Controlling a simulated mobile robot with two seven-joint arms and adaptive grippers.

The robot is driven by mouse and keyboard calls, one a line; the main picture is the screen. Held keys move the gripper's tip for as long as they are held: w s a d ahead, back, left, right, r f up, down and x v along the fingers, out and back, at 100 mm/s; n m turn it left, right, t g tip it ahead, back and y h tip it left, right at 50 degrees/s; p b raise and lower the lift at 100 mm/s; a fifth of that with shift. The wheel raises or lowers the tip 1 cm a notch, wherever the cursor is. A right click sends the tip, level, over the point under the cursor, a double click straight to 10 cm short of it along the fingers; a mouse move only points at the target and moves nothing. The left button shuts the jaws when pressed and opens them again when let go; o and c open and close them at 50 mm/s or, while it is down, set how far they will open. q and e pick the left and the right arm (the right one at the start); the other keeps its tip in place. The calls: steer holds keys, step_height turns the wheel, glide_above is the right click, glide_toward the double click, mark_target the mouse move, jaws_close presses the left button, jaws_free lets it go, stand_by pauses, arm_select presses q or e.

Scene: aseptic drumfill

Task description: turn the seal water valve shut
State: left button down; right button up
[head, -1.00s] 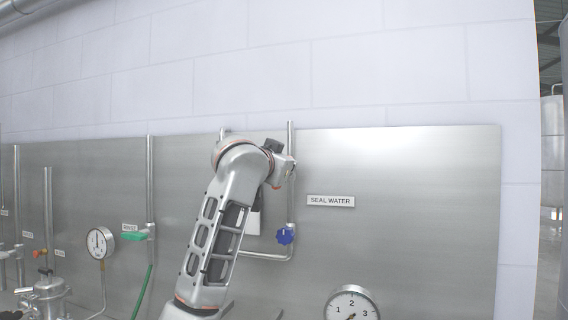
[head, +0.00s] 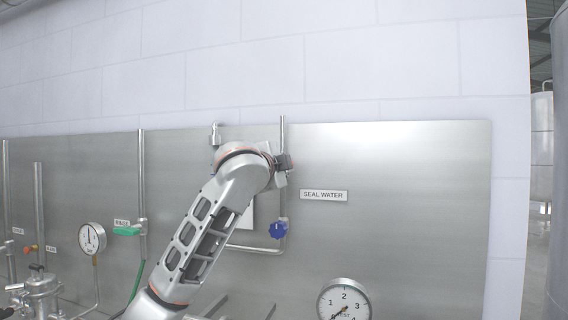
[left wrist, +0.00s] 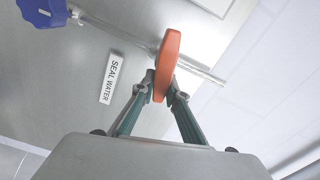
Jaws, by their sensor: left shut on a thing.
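The seal water valve's orange handle (left wrist: 167,60) shows in the left wrist view, across a thin metal pipe near the SEAL WATER label (left wrist: 111,78). My left gripper (left wrist: 163,86) is shut on this handle, with one finger on each side. In the head view my left gripper (head: 282,170) is at the upright pipe (head: 283,130), left of the SEAL WATER label (head: 323,195). My arm hides the handle there. My right gripper is in neither view.
A blue knob (head: 278,229) sits lower on the same pipe; it also shows in the left wrist view (left wrist: 42,12). A round gauge (head: 344,301) is below right. A green handle (head: 127,231) and another gauge (head: 92,238) are left. The steel panel (head: 420,220) is bare at right.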

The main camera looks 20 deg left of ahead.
arm_select(q)
steer(key=shift+f+m, duration=0.3)
steer(key=shift+m, duration=0.9)
steer(key=shift+f, duration=0.1)
steer(key=c, duration=2)
jaws_free()
steer(key=s, duration=1.2)
steer(key=shift+a, duration=0.2)
